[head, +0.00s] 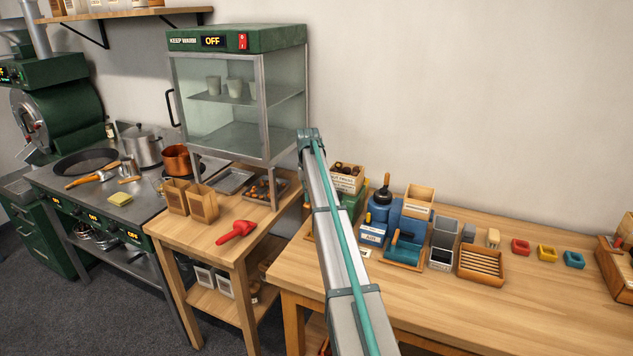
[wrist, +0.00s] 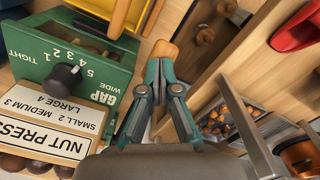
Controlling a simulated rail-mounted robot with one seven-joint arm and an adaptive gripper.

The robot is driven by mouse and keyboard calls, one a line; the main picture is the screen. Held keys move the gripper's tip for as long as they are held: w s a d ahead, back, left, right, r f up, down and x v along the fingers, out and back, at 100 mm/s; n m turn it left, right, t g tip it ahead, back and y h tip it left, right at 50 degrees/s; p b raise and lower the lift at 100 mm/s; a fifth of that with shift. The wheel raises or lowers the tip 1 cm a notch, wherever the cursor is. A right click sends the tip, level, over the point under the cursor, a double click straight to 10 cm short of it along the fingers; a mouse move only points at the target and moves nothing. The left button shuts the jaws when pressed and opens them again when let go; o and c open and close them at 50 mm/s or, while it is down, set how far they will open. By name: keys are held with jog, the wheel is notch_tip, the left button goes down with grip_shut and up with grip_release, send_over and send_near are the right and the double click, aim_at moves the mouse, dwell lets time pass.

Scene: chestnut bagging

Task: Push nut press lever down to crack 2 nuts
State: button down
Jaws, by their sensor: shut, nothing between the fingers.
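The nut press shows in the wrist view as a green body (wrist: 45,45) at the left, with a GAP scale, a black knob (wrist: 65,76) and a white label (wrist: 45,130). In the head view my arm hides most of the press; its label (head: 345,183) shows just right of the arm. My gripper (wrist: 161,62) is shut, its teal fingertips together beside the press. A rounded wooden piece (wrist: 160,50) lies at the fingertips; I cannot tell whether it is the lever or whether they touch. Dark nuts (wrist: 12,162) show at the label's lower edge.
The keep-warm cabinet (head: 237,40) stands on a side table left of my arm, with a tray of chestnuts (head: 262,188) below it. A red scoop (head: 237,232) lies in front. Blue devices (head: 400,215) stand right of the press. The workbench front (head: 470,320) is clear.

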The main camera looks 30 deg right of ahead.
jog(key=shift+f, duration=0.15)
jog(key=shift+f, duration=0.45)
notch_tip(320, 180, up, 10)
jog(key=p, duration=0.4)
jog(key=shift+w+d+p, duration=0.25)
jog(key=shift+d+p, duration=0.05)
jog(key=shift+f, duration=1.1)
jog(key=shift+f+b, duration=0.1)
jog(key=shift+b, duration=0.2)
jog(key=shift+f, duration=1)
